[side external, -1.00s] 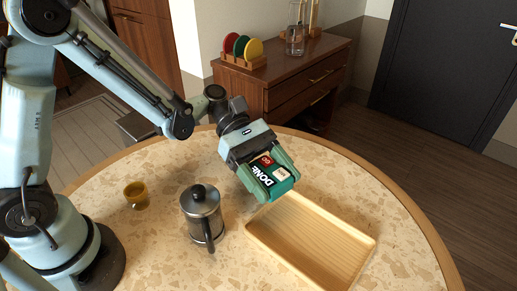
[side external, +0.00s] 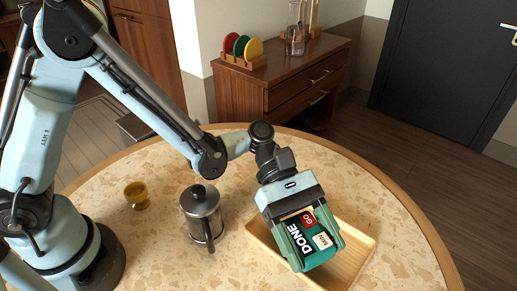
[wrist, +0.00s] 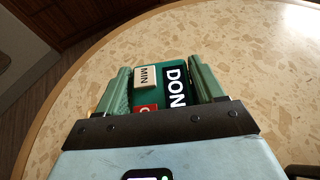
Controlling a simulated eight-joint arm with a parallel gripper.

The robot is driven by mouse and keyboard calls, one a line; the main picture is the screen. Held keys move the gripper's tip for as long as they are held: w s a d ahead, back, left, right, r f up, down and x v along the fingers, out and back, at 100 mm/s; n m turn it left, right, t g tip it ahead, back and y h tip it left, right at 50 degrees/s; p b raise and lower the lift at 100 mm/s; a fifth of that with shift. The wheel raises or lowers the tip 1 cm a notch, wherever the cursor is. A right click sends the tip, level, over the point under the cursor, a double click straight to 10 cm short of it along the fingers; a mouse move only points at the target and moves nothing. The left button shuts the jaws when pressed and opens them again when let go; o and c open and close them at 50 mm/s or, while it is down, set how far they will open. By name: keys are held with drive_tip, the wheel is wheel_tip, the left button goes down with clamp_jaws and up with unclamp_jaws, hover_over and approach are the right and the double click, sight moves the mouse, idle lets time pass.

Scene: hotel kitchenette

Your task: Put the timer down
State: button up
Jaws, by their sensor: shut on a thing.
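The timer (side external: 318,241) is a teal block with a black "DONE" panel, a red "GO" key and a pale "MIN" key. My gripper (side external: 309,245) is shut on it, with a green finger on each side. In the side view the timer is in front of the wooden tray (side external: 258,234) and hides much of its middle. I cannot tell its exact height above the tray. In the wrist view the timer (wrist: 162,84) sits between the two fingers (wrist: 160,88), with the speckled tabletop beyond.
A French press (side external: 202,214) with a dark lid stands left of the tray. An amber cup (side external: 136,195) is farther left. The round table (side external: 165,235) is clear around them. A wooden cabinet (side external: 285,85) with coloured discs (side external: 241,46) stands behind.

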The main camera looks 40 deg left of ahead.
sight(318, 225)
drive_tip(key=w+f, duration=0.1)
drive_tip(key=w, duration=0.1)
drive_tip(key=w+a+f, duration=0.1)
drive_tip(key=w, duration=0.1)
drive_tip(key=w+a+f, duration=0.1)
drive_tip(key=w+f, duration=0.1)
drive_tip(key=shift+f, duration=1.9)
drive_tip(key=shift+f, duration=0.1)
drive_tip(key=o, duration=1.2)
